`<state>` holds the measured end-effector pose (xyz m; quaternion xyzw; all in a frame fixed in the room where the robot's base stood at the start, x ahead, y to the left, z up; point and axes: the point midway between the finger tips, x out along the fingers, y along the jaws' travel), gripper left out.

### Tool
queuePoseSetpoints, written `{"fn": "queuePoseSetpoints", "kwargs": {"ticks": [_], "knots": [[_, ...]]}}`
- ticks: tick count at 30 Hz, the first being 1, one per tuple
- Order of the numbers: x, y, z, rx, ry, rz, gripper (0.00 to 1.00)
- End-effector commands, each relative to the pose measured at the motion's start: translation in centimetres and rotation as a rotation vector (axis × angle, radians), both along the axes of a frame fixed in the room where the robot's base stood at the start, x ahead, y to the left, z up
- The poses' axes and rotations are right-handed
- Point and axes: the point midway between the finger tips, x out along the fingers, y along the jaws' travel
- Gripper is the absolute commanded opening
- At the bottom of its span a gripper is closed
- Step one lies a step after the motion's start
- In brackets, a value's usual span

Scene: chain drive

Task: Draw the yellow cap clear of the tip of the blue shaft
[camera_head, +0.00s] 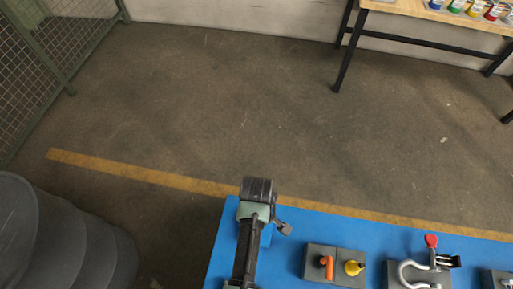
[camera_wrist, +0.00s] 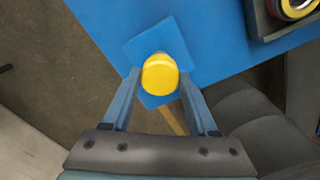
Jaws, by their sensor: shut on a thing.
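The yellow cap (camera_wrist: 160,75) is round and sits between the two fingertips of my gripper (camera_wrist: 159,77) in the wrist view. The fingers are shut on its sides. A blue square block (camera_wrist: 150,44) lies beyond the cap, over the blue table top. The blue shaft cannot be made out; the cap covers the view along its line, so I cannot tell whether the cap is still on the tip.
The blue table (camera_head: 222,262) carries a grey plate (camera_head: 314,250) with an orange handle (camera_head: 327,266) and a yellow knob (camera_head: 353,268). A clamp with a red tip (camera_head: 431,241) stands to the right. Dark barrels (camera_head: 62,235) stand at left. Open floor lies beyond the table.

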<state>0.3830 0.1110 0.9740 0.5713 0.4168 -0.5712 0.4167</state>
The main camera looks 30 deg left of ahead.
Motion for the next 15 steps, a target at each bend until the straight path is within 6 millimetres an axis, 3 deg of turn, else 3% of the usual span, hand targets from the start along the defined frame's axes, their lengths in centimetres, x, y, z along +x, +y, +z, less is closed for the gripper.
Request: {"fn": "queuePoseSetpoints", "kwargs": {"ticks": [15], "knots": [[0.0, 0.0, 2.9, 0.000, 0.000, 0.000, 0.07]]}}
